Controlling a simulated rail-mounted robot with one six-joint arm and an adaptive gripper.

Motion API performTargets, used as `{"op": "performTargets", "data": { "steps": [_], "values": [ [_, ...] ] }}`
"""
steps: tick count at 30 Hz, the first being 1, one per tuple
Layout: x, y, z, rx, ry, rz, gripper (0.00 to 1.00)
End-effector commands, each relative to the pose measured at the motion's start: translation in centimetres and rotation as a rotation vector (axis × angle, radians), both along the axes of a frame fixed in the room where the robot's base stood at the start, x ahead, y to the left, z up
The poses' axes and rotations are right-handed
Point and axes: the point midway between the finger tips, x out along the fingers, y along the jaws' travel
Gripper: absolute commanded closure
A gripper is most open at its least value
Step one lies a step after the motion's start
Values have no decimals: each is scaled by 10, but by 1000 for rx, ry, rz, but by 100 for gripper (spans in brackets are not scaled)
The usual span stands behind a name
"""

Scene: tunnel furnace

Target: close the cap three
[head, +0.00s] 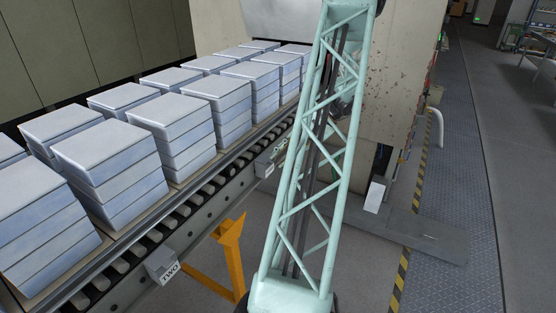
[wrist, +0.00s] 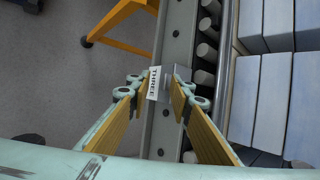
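In the wrist view the label reading THREE (wrist: 154,83) sits on the small grey box of cap three (wrist: 182,74), on the side rail of the conveyor. My gripper (wrist: 162,96) is open, with its yellow-padded fingers on either side of the label and box. I cannot tell whether the fingers touch it, or how far the cap stands open. In the head view a small grey box (head: 266,163) on the rail is partly behind my green lattice arm. My gripper is hidden there.
The roller conveyor (head: 188,188) carries stacks of pale blue-white blocks (head: 178,125) towards the furnace wall (head: 385,75). A box labelled TWO (head: 162,263) is on the nearer rail. A yellow support leg (head: 231,250) stands below. Grey floor lies to the right.

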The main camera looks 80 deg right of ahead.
Motion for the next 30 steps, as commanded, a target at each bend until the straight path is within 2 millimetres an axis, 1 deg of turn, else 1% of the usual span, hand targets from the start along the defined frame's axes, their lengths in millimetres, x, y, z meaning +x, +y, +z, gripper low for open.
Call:
{"op": "performTargets", "data": {
  "steps": [18, 24, 30],
  "values": [
    [-54, -17, 64, -3, -4, 0, 82],
    [-65, -20, 76, -3, -4, 0, 82],
    [-68, -21, 81, -1, -5, 2, 82]
  ]
}}
